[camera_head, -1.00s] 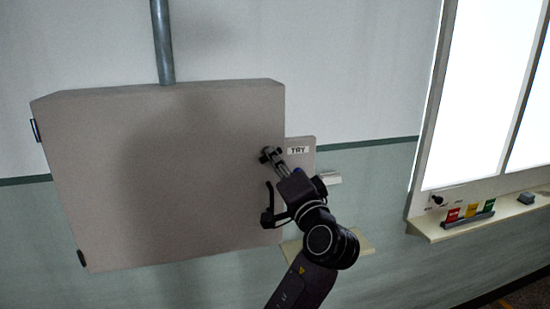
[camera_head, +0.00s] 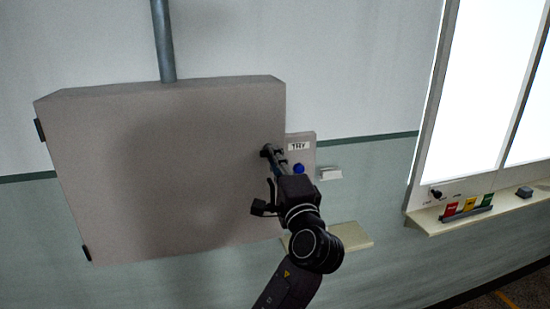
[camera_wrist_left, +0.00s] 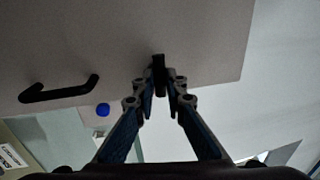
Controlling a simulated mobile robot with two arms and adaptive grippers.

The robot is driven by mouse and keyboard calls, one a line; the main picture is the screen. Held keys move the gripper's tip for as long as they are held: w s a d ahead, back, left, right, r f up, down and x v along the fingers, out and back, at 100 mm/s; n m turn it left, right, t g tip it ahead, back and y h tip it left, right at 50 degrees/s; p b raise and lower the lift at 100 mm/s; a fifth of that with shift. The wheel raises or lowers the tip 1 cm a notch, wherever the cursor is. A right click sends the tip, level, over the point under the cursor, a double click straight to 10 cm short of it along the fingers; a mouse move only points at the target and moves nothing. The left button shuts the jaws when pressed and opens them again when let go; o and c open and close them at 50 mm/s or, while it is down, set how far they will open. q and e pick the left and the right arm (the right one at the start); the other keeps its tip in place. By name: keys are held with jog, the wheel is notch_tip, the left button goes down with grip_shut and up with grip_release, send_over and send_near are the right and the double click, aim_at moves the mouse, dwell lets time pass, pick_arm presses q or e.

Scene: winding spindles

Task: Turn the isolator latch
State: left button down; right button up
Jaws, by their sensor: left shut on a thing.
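The isolator is a large grey box (camera_head: 160,175) on the wall, its broad front door closed as far as I can tell. The small black latch (camera_head: 265,150) is near the door's upper right edge. My left gripper (camera_head: 270,154) reaches up to it from below right. In the left wrist view the fingertips (camera_wrist_left: 161,88) are closed around the black latch (camera_wrist_left: 158,66), which stands lengthwise between them. The latch's base is partly hidden by the fingers. My right gripper is not in view.
A black door handle (camera_head: 271,190) is just below the latch, close to my wrist. A side plate with a TRY label (camera_head: 299,146) carries a blue button (camera_head: 299,169). A cream shelf (camera_head: 350,237) lies below right.

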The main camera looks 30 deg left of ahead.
pick_arm(q)
jog(key=c, duration=2)
grip_release()
jog(key=shift+w, duration=0.1)
jog(key=shift+o, duration=0.2)
jog(key=shift+d, duration=0.15)
jog(key=v, duration=1.2)
jog(key=shift+f, duration=0.2)
